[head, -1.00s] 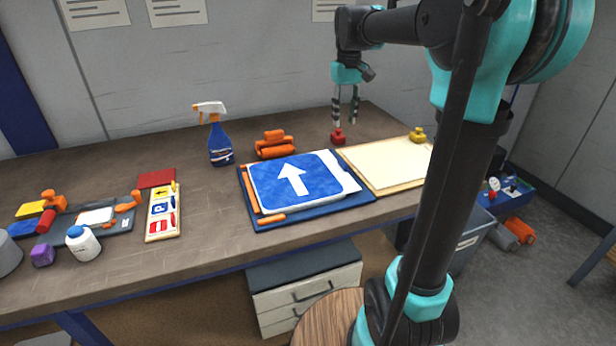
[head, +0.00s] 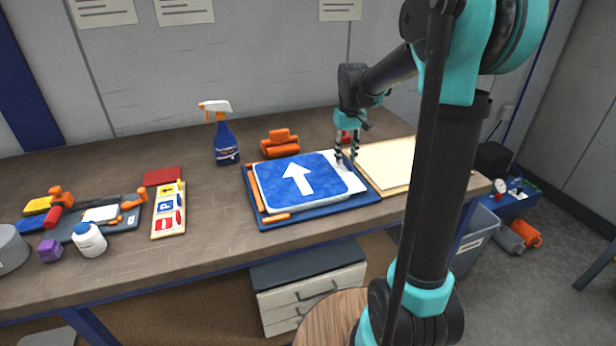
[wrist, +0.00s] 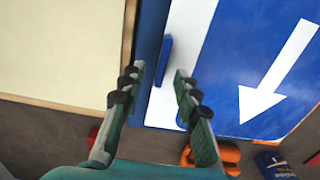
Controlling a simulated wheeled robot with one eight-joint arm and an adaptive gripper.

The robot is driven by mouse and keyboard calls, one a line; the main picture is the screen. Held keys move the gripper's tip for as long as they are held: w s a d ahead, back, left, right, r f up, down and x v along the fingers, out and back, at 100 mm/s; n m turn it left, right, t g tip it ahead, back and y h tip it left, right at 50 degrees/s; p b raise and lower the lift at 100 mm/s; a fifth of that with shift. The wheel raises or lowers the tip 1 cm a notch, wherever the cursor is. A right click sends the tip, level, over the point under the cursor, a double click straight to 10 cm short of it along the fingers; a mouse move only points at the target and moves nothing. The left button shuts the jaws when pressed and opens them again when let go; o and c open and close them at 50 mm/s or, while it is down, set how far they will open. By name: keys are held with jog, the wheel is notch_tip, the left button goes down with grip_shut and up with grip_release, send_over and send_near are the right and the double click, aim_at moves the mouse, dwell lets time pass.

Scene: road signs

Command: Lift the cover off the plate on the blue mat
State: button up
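The blue plate with a white up-pointing arrow (head: 325,182) lies on the blue mat (head: 310,213) at the bench's front middle. A white strip (head: 357,184) shows along its right side; I cannot clearly tell whether this is the cover. In the wrist view the white strip (wrist: 190,30) carries a small upright blue tab (wrist: 164,62) near the plate (wrist: 262,60). My gripper (head: 347,162) is over the strip's far right part. In the wrist view my gripper (wrist: 160,72) is open, its fingertips on either side of the tab, apart from it. Contact depth is unclear.
A cream board (head: 385,165) lies directly right of the mat, with a red knob (head: 346,138) behind. Orange rolls (head: 281,144) and a spray bottle (head: 226,142) stand behind the plate. An orange stick (head: 256,190) lies on the mat's left.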

jog(key=shift+f, duration=0.45)
grip_shut()
jog(key=shift+r, duration=0.15)
